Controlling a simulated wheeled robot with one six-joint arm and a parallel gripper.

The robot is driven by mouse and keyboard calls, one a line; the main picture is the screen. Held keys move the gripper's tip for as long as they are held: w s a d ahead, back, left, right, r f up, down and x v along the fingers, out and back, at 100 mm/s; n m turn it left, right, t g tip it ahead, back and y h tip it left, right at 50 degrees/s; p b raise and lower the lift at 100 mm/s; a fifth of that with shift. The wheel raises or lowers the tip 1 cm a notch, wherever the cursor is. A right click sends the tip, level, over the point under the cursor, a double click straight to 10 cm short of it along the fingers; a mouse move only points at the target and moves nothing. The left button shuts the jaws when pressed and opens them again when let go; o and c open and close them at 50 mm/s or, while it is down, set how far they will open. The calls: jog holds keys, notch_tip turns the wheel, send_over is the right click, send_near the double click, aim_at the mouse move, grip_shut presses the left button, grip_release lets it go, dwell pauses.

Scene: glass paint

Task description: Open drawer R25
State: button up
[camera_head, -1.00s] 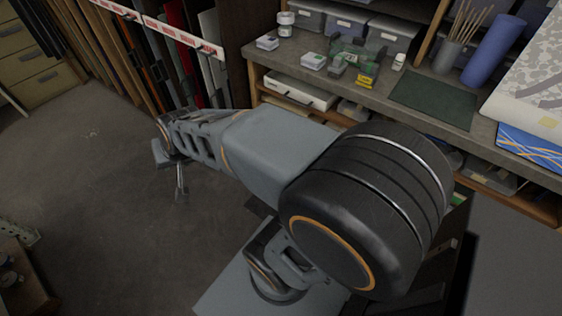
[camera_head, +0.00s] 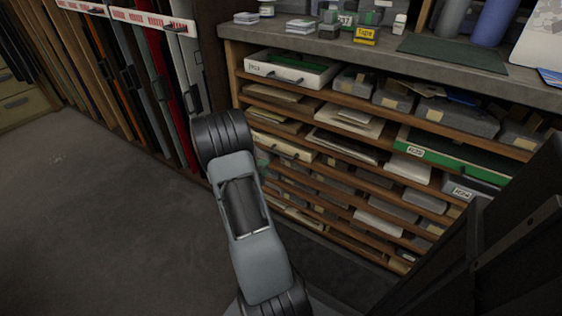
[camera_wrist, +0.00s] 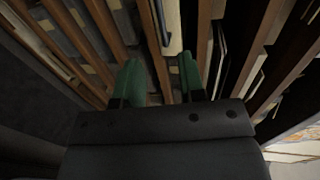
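A cream drawer front (camera_head: 282,147) with a dark handle sits in the left part of the shelf unit in the head view, partly hidden by my arm. Its label cannot be read, so I cannot tell whether it is R25. In the wrist view, a cream front with a dark handle (camera_wrist: 169,24) lies ahead, in line with the gap between my fingers; it looks like the same drawer. My gripper (camera_wrist: 160,68) has green fingers, spread apart with nothing between them, and seems short of the handle.
The wooden shelf unit (camera_head: 340,203) holds several trays and papers. A white drawer (camera_head: 290,69) is at top left; a green drawer (camera_head: 460,151) and a grey drawer labelled like R24 (camera_head: 468,190) are at right. Upright panels stand at left. Floor (camera_head: 100,210) at left is clear.

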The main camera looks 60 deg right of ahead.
aim_at(281, 155)
jog(key=d+b, duration=0.1)
jog(key=d, duration=0.3)
jog(key=d+f, duration=0.1)
jog(key=d, duration=0.3)
jog(key=d+f+b, duration=0.1)
jog(key=d, duration=0.3)
jog(key=shift+d+f+b, duration=0.25)
jog(key=shift+d+b, duration=0.1)
jog(key=shift+d, duration=0.05)
jog(key=shift+c, duration=0.2)
grip_shut()
jog(key=shift+s, duration=0.1)
